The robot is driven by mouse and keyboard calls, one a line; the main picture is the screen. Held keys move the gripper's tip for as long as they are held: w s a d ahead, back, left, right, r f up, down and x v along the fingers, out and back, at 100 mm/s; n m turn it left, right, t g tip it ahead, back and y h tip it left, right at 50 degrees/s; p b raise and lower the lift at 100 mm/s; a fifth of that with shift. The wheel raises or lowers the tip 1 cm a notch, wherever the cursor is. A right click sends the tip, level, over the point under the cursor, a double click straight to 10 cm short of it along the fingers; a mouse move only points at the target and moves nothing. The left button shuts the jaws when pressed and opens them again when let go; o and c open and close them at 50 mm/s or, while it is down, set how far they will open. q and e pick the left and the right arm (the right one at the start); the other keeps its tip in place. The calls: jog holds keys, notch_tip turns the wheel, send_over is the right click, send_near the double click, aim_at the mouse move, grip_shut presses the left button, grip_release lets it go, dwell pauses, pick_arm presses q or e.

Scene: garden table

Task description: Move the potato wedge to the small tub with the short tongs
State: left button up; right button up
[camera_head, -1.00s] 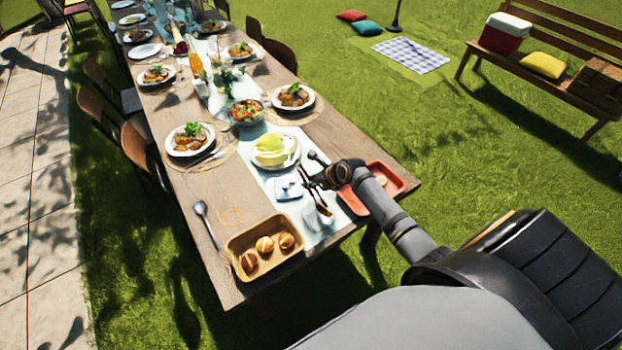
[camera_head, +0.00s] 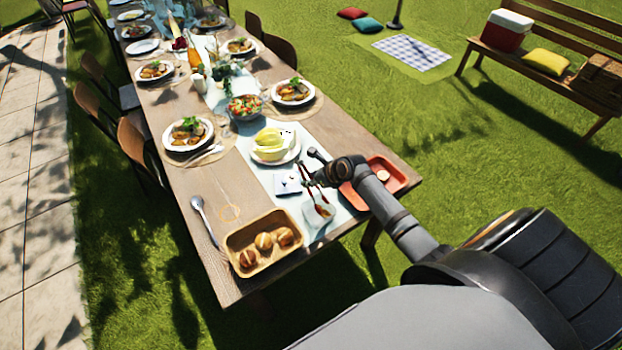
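My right gripper (camera_head: 312,181) is over the near end of the table, its arm coming in from the lower right. It appears shut on the short tongs (camera_head: 319,196), thin dark reddish legs that point down. The tongs' tips are at or just above a small pale tub (camera_head: 318,217) on the light runner. An orange-brown patch shows at the tips; I cannot tell whether it is the potato wedge, or whether it is gripped or inside the tub. A red tray (camera_head: 401,183), partly behind my wrist, holds a small pale piece (camera_head: 383,175). My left gripper is not in view.
A wooden tray (camera_head: 240,242) with rolls stands at the near left, with a spoon (camera_head: 202,218) beyond it. A small white-and-blue item (camera_head: 287,183) lies left of the gripper. Behind it is a plate (camera_head: 288,158) of yellow-green food. Bare wood shows at the left.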

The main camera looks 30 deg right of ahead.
jog(key=shift+r, duration=0.1)
jog(key=shift+r+p, duration=2.75)
jog(key=shift+r, duration=2.15)
